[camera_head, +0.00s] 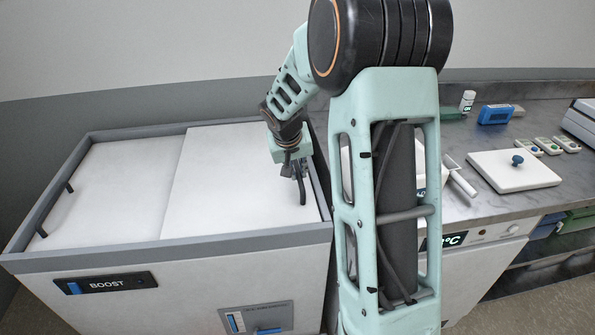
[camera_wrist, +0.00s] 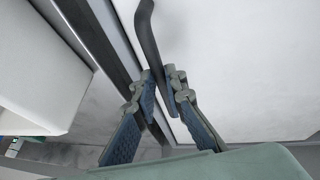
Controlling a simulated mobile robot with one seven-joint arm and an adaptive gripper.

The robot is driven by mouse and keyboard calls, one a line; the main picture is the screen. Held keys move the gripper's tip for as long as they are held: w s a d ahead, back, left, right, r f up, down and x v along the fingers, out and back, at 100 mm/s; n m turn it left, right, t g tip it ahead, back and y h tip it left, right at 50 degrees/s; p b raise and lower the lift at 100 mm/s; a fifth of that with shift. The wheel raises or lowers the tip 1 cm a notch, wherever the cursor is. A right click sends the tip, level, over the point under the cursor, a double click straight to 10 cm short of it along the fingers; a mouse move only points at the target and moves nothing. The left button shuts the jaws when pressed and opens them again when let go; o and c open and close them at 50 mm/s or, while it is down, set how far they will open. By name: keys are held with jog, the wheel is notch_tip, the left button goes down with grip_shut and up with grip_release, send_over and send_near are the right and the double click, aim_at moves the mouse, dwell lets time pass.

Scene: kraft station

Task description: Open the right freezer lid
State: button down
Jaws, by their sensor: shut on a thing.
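The chest freezer stands at the left in the head view, with two white sliding lids. The right freezer lid (camera_head: 225,185) lies flat in the grey frame and its edge overlaps the left lid (camera_head: 120,185). The lid is also on the right of the wrist view (camera_wrist: 240,60). Its dark handle (camera_head: 302,190) is near the right edge, and shows as a curved bar in the wrist view (camera_wrist: 149,35). My gripper (camera_head: 297,172) reaches down to the handle. In the wrist view its blue-padded fingers (camera_wrist: 161,90) are shut on the handle bar, one on each side.
The left lid has a dark handle (camera_head: 55,207) at its far left. The grey freezer rim (camera_head: 170,249) surrounds the lids. Right of my arm, a grey counter (camera_head: 455,207) carries a white lidded unit (camera_head: 513,172), a blue device (camera_head: 495,114) and a small bottle (camera_head: 467,101).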

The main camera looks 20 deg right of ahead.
jog(key=a+b, duration=0.1)
jog(key=a, duration=0.2)
jog(key=w+a+b, duration=0.1)
jog(key=a+b, duration=0.1)
jog(key=a, duration=0.2)
jog(key=w+a+b, duration=0.1)
jog(key=a+b, duration=0.1)
jog(key=a, duration=0.1)
jog(key=shift+w+a+f, duration=0.1)
jog(key=shift+a+f, duration=0.2)
jog(key=shift+a, duration=0.05)
send_over(190, 199)
jog(key=shift+r, duration=0.3)
jog(key=c, duration=2)
grip_release()
jog(key=shift+o, duration=0.2)
jog(key=shift+r, duration=0.1)
